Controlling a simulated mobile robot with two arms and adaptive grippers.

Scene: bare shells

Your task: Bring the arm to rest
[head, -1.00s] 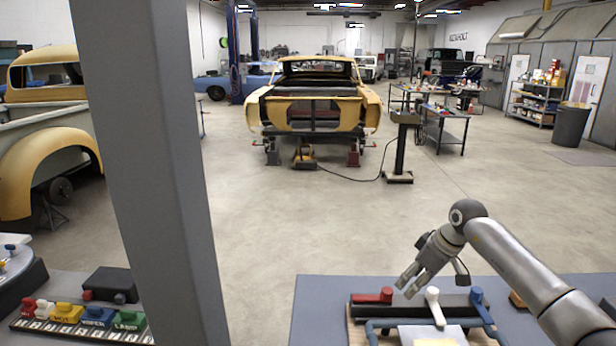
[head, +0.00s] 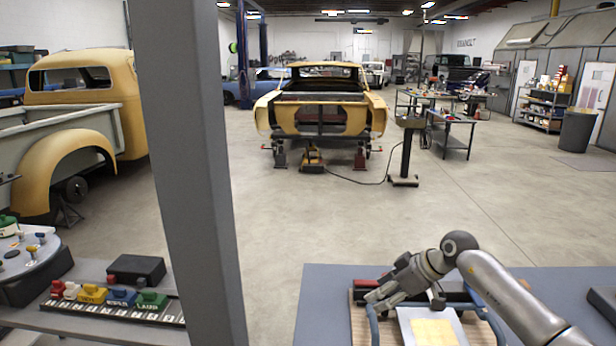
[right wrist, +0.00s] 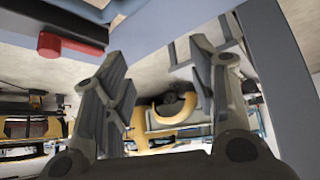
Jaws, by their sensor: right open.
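My right arm comes in from the lower right of the head view. Its grey gripper (head: 378,299) is over the left part of a fixture on the grey-blue table (head: 325,290), fingers pointing left and down. The right wrist view shows the two fingers (right wrist: 158,62) spread apart with nothing held between them. Whether the gripper touches the fixture cannot be told. The gripper and wrist hide most of the fixture's levers. A red piece (right wrist: 70,45) shows left of the fingers in the wrist view. My left gripper is not in view.
A yellow pad on a grey plate (head: 406,318) and a blue tubular frame (head: 488,310) lie near the wrist. A grey post (head: 185,150) stands at left. A button panel (head: 120,305) is lower left. Open floor lies toward the yellow car body (head: 320,100).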

